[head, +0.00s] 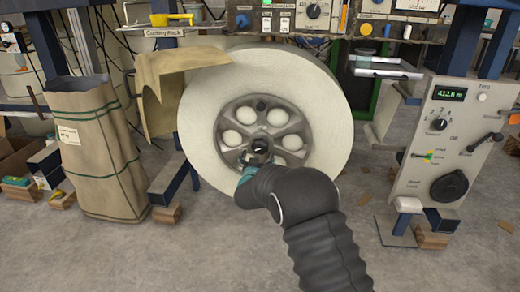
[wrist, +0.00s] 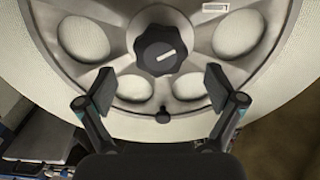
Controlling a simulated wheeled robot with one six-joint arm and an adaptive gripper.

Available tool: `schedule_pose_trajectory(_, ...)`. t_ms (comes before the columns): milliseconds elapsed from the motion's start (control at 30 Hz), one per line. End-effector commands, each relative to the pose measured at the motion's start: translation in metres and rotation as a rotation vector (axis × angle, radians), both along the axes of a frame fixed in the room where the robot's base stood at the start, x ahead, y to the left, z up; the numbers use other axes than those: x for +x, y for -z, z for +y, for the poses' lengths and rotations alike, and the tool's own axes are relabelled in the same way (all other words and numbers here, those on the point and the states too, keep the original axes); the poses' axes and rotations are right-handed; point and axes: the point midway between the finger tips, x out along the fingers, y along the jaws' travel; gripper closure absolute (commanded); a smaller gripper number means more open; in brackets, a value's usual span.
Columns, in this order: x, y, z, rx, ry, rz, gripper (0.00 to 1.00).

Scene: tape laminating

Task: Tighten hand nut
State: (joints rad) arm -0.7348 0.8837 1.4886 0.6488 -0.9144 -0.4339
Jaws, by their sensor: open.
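The hand nut (wrist: 161,50) is a dark lobed knob with a white mark, at the centre of a grey metal hub (wrist: 120,18) in the wrist view. The hub sits in a large white roll (head: 325,95) in the head view. My gripper (wrist: 160,88) is open, with its two fingers spread to the lower left and lower right of the nut. No contact with the nut shows. In the head view my gripper (head: 258,158) is in front of the hub centre, and my arm hides the lower part of the roll.
A brown paper sack (head: 95,150) stands at the left, and a torn brown sheet (head: 170,75) hangs at the roll's upper left. A grey control box (head: 450,140) with a green display stands at the right. A small dark knob (wrist: 163,115) sits below the nut.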

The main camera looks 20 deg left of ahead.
Motion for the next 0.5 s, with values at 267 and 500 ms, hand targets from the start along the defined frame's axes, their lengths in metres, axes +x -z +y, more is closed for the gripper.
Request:
schedule_pose_trajectory(267,0.039,0.001,0.009,-0.001,0.000,0.000,0.07)
schedule_pose_trajectory(500,0.052,0.000,0.012,0.000,0.000,0.001,0.07)
